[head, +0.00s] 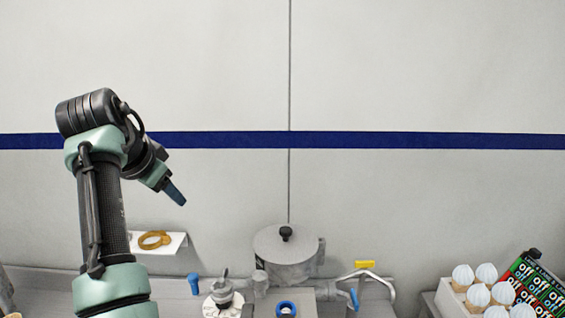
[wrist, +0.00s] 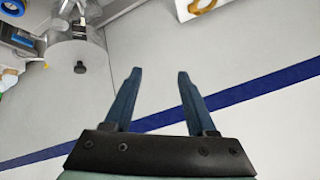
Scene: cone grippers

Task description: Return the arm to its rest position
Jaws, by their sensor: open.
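My gripper (head: 175,193) hangs in the air at the left of the head view, in front of the grey wall and above the bench. Its blue fingers point down and to the right. In the wrist view my gripper (wrist: 160,75) has its two blue fingers spread apart with nothing between them. My arm rises from the bottom left of the head view and bends over at the top.
A wall shelf (head: 170,247) holds a yellow ring (head: 155,240) below my gripper. A grey lidded pot (head: 287,255) stands on the bench at the centre. A box of white cone-shaped items (head: 450,298) stands at the right. The space before the wall is free.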

